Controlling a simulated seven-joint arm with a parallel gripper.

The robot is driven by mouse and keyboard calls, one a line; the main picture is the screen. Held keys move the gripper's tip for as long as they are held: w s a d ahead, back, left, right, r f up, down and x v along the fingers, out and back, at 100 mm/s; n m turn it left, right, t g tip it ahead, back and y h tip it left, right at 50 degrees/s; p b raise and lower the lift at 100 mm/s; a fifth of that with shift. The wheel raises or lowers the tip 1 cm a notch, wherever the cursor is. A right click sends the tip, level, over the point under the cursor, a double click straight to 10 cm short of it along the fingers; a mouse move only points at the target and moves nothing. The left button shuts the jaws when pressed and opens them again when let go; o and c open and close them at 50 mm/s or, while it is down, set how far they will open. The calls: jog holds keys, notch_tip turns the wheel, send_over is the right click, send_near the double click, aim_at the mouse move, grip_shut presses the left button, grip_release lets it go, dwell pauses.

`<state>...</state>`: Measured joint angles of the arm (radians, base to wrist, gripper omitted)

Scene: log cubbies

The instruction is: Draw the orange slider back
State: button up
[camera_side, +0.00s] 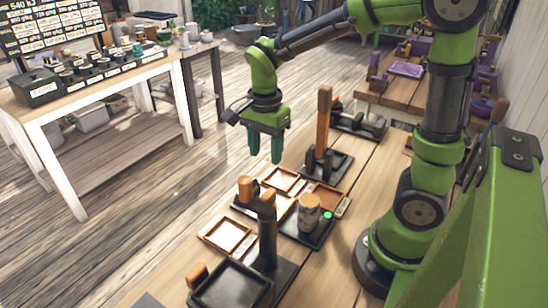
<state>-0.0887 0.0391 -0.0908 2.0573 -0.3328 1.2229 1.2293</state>
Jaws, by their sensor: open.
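My gripper (264,157) is open and points down, with empty space between its two green fingers. It hangs above the far left edge of the near table. Several orange parts are in view, and I cannot tell for sure which is the slider. A tall orange upright bar (323,120) stands on a black base to the right of my gripper. A small orange knob (197,274) sits beside a black tray (232,288) at the bottom. My gripper touches none of these.
Small wooden trays (226,234) and a jar with an orange-brown lid (308,212) stand between the posts. A green light (327,216) shows beside the jar. A white-legged table (120,84) with a row of pots stands apart at left. Wooden floor lies between.

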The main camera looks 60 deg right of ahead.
notch_tip(320, 180, up, 4)
jog(key=shift+f, duration=0.2)
jog(key=s+a+r+n+t+y, duration=0.1)
jog(key=s+r+n+t, duration=0.1)
jog(key=n, duration=0.5)
jog(key=s+a+r+n+t+y, duration=0.1)
jog(key=s+a+r+n+t, duration=0.1)
jog(key=s+n+t, duration=0.3)
jog(key=shift+s+a+r+n, duration=0.15)
jog(key=shift+s+r+n, duration=0.15)
jog(key=shift+s+n, duration=0.65)
jog(key=shift+w, duration=0.1)
dwell(0.3)
